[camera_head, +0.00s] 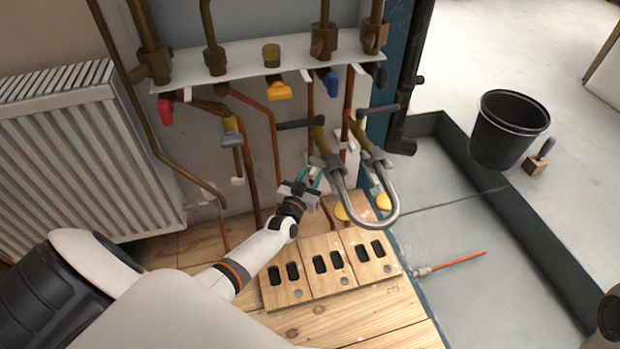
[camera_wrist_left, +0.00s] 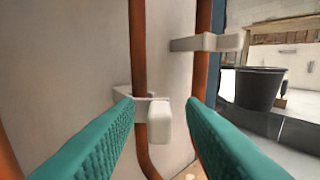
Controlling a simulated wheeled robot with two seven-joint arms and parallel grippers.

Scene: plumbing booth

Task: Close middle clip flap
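My left gripper (camera_head: 311,175) is low at the pipe wall in the head view, its teal fingers spread apart and empty. In the left wrist view, a white clip (camera_wrist_left: 158,122) at a copper pipe shows in the gap between the open fingers (camera_wrist_left: 163,112), ahead of them. Its block-shaped flap part sticks out toward the camera; I cannot tell how far open it is. A second white clip (camera_wrist_left: 207,42) sits higher on the right pipe. In the head view, another white clip (camera_head: 237,181) is on a pipe at left.
A U-shaped grey pipe (camera_head: 391,213) hangs just right of my left gripper. Wooden panels with slots (camera_head: 325,262) lie below it. A white radiator (camera_head: 65,150) stands at left. A black bucket (camera_head: 507,127) and open floor are at right.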

